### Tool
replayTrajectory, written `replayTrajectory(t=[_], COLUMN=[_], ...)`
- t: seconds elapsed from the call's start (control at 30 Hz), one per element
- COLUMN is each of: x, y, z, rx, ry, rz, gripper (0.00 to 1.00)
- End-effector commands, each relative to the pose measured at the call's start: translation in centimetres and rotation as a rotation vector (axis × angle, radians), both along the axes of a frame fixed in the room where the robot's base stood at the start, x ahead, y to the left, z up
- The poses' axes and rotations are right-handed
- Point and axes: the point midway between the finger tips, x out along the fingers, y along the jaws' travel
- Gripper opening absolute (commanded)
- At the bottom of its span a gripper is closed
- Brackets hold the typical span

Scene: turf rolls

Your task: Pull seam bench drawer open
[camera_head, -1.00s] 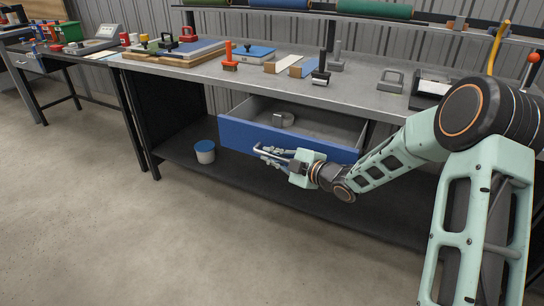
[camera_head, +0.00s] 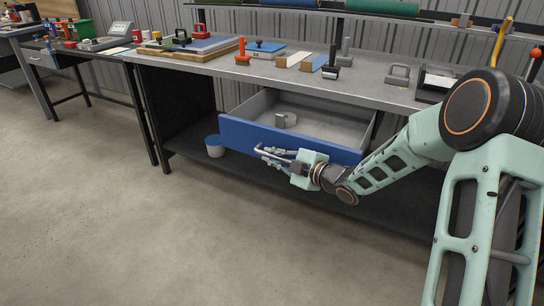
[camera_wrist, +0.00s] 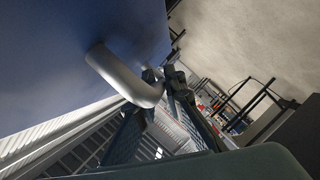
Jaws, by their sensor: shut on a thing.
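The seam bench drawer has a blue front (camera_head: 320,144) and a grey inside, and it stands well out from under the bench top (camera_head: 375,88). A silver bar handle (camera_head: 270,152) is on its front. My gripper (camera_head: 280,157) is shut on the handle, in front of the drawer. In the wrist view the handle (camera_wrist: 125,75) curves out from the blue front (camera_wrist: 60,55) and passes between my gripper's fingers (camera_wrist: 160,95). A grey metal piece (camera_head: 286,121) lies inside the drawer. Part of the handle is hidden by my fingers.
A bucket (camera_head: 214,147) stands on the black lower shelf (camera_head: 187,158) left of the drawer. Hand tools and boards crowd the bench top. A second bench (camera_head: 65,72) is at the left. The concrete floor (camera_head: 130,230) in front is clear.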

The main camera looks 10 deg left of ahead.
Motion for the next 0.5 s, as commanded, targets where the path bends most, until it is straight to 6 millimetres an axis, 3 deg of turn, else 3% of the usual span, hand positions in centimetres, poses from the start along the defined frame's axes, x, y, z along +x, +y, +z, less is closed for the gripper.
replayTrajectory(t=[0.13, 0.17, 0.3, 0.5], x=[0.03, 0.03, 0.03, 0.02], y=[-0.13, -0.13, -0.1, -0.05], z=[-0.09, -0.09, -0.06, -0.03], rx=[-0.002, -0.002, 0.0, -0.001], ry=[0.002, 0.002, 0.001, 0.0], rz=[-0.002, -0.002, -0.002, -0.001], gripper=[0.0, 0.11, 0.26, 0.27])
